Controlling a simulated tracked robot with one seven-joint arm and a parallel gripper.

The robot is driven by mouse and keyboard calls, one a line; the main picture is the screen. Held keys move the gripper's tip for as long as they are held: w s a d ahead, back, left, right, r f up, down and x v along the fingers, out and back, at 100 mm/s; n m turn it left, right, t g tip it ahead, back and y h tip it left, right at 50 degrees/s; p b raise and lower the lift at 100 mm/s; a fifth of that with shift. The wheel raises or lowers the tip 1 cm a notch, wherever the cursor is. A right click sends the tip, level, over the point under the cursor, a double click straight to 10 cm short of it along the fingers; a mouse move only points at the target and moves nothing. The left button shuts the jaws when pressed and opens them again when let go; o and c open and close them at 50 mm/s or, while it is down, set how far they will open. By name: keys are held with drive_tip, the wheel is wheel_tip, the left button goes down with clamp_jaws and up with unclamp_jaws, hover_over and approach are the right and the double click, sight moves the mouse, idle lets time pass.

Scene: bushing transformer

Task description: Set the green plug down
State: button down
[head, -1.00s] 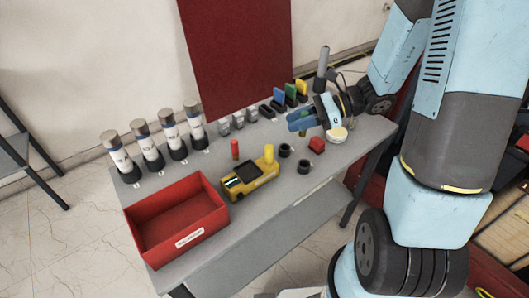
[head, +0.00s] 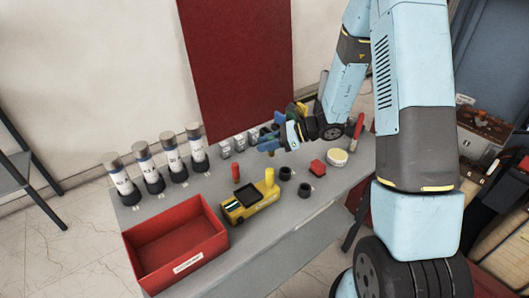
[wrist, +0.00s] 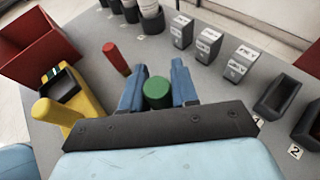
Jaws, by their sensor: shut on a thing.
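My gripper (head: 268,145) is over the back middle of the grey table, its blue fingers pointing left. In the wrist view my gripper (wrist: 157,88) is shut on the green plug (wrist: 157,94), a round-topped cylinder between the two fingers. The plug appears held above the table; its lower end is hidden. In the head view I cannot make the plug out. A red plug (wrist: 117,58) stands on the table just beyond the fingers in the wrist view; it also shows in the head view (head: 236,172). A yellow plug (head: 269,177) stands at the end of the yellow device (head: 250,203).
Several labelled grey blocks (wrist: 208,45) and black holders (wrist: 276,96) line the back. Several bottles (head: 146,168) stand back left, above the red bin (head: 204,244). Black rings (head: 304,190), a red piece (head: 318,168) and a pale disc (head: 337,157) lie right. Table between red plug and blocks is clear.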

drive_tip(key=shift+w+a+f, duration=0.2)
drive_tip(key=shift+w+f, duration=0.05)
drive_tip(key=shift+f, duration=0.15)
drive_tip(key=shift+w+a+f, duration=0.2)
drive_tip(key=shift+f, duration=1.6)
drive_tip(key=c, duration=0.9)
unclamp_jaws()
drive_tip(key=shift+o, duration=0.2)
drive_tip(key=w+v, duration=0.1)
drive_tip(key=v, duration=1.1)
drive_tip(key=s+r+n+g+h, duration=0.2)
drive_tip(key=s+r+n+h, duration=0.3)
drive_tip(key=s+r+n, duration=0.8)
drive_tip(key=s+d+r+n+t+h, duration=0.6)
drive_tip(key=s+d+r+h, duration=0.2)
drive_tip(key=s+r, duration=0.4)
wheel_tip(320, 180, up, 2)
drive_tip(key=shift+s+d+r, duration=0.25)
drive_tip(key=shift+s+d, duration=0.1)
drive_tip(key=shift+d, duration=0.15)
